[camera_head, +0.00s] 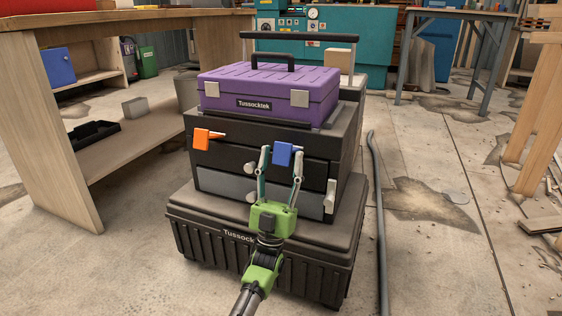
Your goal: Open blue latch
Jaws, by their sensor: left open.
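A blue latch (284,153) sits on the upper front of the dark drawer unit (228,160), right of its middle. An orange latch (202,139) is on the same front at the left. My left gripper (280,152), green with grey fingers, comes up from the bottom of the picture. Its fingers are open, one to each side of the blue latch in the picture. I cannot tell whether they touch it. The left finger covers part of the drawer front. My right gripper is not in view.
A purple toolbox (300,78) stands on the drawer unit, which rests on a wide black chest (190,228). A wooden bench (55,150) is at the left. A dark hose (379,220) lies on the floor at the right, with open floor beyond it.

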